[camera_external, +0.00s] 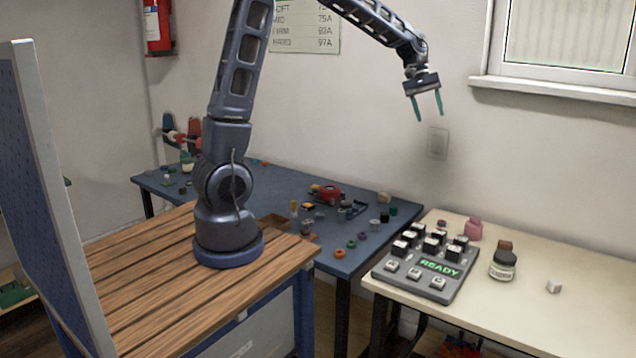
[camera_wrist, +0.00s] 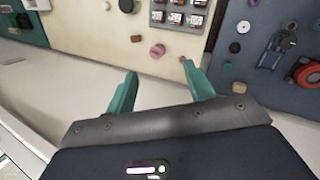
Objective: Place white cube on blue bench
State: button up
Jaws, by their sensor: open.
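The white cube (camera_external: 554,287) sits on the cream table at the right, apart from other things. A small pale shape (camera_wrist: 105,6) at the top edge of the wrist view looks like it. The blue bench (camera_external: 270,185) stands at the back, left of the cream table. Its blue top also shows at the right in the wrist view (camera_wrist: 232,62). My gripper (camera_external: 429,117) is high in the air near the wall, with teal fingers apart and nothing between them. The fingers also show in the wrist view (camera_wrist: 160,74).
The bench holds a red tape dispenser (camera_external: 329,193) and several small parts. Its left back corner looks crowded.

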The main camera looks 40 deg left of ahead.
jog(key=w+d+f+n+g, duration=0.1)
jog(key=w+d+f, duration=0.15)
jog(key=d, duration=0.35)
jog(key=w+d+f+g, duration=0.1)
jog(key=d+f, duration=0.3)
jog(key=d, duration=0.1)
jog(key=n+g+h, duration=0.3)
jog(key=n+g, duration=0.2)
send_near(555, 281)
jog(key=shift+x, duration=5.1)
jog(key=shift+c, duration=0.2)
jog(key=c, duration=1.1)
notch_tip(555, 281, up, 20)
jog(key=shift+f, duration=0.1)
